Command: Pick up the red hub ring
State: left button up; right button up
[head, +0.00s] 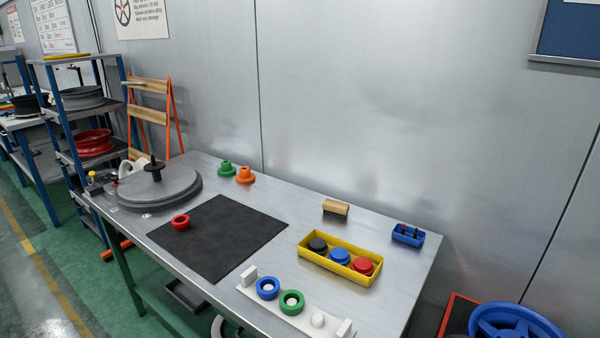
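The red hub ring (181,222) lies flat on the black mat (228,245), near the mat's left corner. It stands apart from other objects, with bare mat around it. Neither of my grippers shows in the head view, so their state is hidden.
A grey turntable (158,188) with a dark spindle stands left of the mat. Green (226,168) and orange (245,175) flanged pieces sit behind it. A yellow tray (340,260) of round pieces and a white rack (290,305) holding blue and green rings lie to the right.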

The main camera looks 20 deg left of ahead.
aim_at(181, 223)
jog(key=u, duration=1.25)
jog(key=z, duration=0.5)
